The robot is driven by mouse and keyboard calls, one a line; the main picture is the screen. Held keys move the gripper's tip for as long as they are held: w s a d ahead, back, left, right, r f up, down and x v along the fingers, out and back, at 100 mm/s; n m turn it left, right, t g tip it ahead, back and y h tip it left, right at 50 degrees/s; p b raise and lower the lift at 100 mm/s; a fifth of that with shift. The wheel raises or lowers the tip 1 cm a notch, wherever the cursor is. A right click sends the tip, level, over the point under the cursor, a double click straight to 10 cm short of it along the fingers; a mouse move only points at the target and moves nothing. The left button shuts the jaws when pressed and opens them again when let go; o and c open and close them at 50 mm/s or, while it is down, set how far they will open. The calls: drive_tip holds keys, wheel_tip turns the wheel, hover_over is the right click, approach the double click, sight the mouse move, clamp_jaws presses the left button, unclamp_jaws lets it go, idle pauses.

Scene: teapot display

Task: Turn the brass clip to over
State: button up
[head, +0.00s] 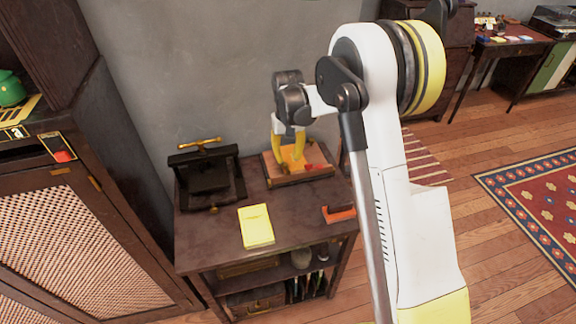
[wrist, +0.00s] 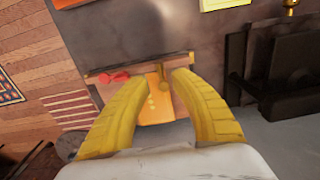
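A wooden board with an orange panel (head: 289,153) lies on the dark cabinet top, below my gripper. In the wrist view the orange panel (wrist: 155,108) shows between my fingers, with small pale dots along it. A small brass piece, apparently the brass clip (wrist: 164,74), stands near the right fingertip; I cannot tell which way it is turned or whether the finger touches it. A red piece (wrist: 114,78) sits to its left on the board. My gripper (head: 288,160) points down over the board. Its yellow fingers (wrist: 158,80) are apart, with nothing held between them.
A black press with a brass handle (head: 207,180) stands left of the board. A yellow pad (head: 256,226) and an orange-red item (head: 340,214) lie near the cabinet's front edge. A grey wall (head: 200,70) is close behind. Dark cabinet top between these things is bare.

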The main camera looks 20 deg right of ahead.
sight(288, 168)
wheel_tip(288, 168, up, 6)
drive_tip(key=shift+r, duration=0.25)
drive_tip(key=s+r+t, duration=0.3)
drive_tip(key=s+r, duration=1)
drive_tip(key=s+f+t, duration=0.1)
drive_tip(key=s+t, duration=0.3)
drive_tip(key=s, duration=1.3)
drive_tip(key=shift+f, duration=0.25)
